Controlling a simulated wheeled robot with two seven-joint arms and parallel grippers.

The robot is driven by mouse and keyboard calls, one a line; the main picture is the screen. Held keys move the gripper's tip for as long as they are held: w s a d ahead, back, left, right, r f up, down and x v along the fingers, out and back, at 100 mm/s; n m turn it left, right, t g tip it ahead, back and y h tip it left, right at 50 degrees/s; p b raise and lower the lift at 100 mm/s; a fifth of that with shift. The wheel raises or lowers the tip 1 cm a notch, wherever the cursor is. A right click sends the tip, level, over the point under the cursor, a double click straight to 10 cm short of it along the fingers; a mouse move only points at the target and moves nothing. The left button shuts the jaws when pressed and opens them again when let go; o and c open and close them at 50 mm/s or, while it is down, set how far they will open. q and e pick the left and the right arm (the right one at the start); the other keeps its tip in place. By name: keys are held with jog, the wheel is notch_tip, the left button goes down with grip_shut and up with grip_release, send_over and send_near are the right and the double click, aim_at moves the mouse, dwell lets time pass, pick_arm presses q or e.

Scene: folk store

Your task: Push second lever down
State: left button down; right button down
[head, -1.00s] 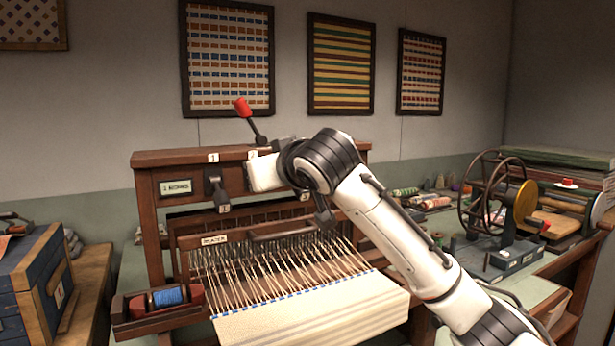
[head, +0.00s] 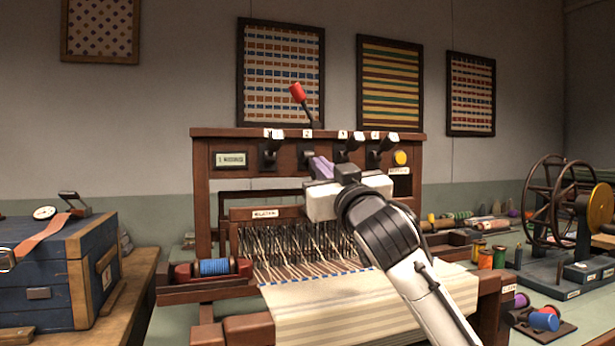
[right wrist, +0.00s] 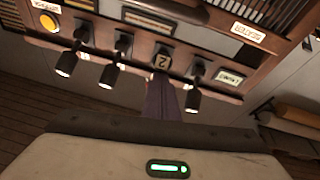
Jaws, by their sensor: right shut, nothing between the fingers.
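The second lever, with a red knob (head: 297,92), stands up above the wooden loom's top beam (head: 230,133), its shaft tilted. My right gripper (head: 322,167), with purple fingers, is shut and empty. It is in front of the loom, below and right of the red knob and apart from it. My left gripper is out of view.
Striped cloth (head: 320,310) and threads lie below my right arm. A yellow button (head: 400,158) is right of lever 4. A blue chest (head: 45,270) stands at left, a spinning wheel (head: 550,200) at right. The wall above the beam is clear except for framed textiles.

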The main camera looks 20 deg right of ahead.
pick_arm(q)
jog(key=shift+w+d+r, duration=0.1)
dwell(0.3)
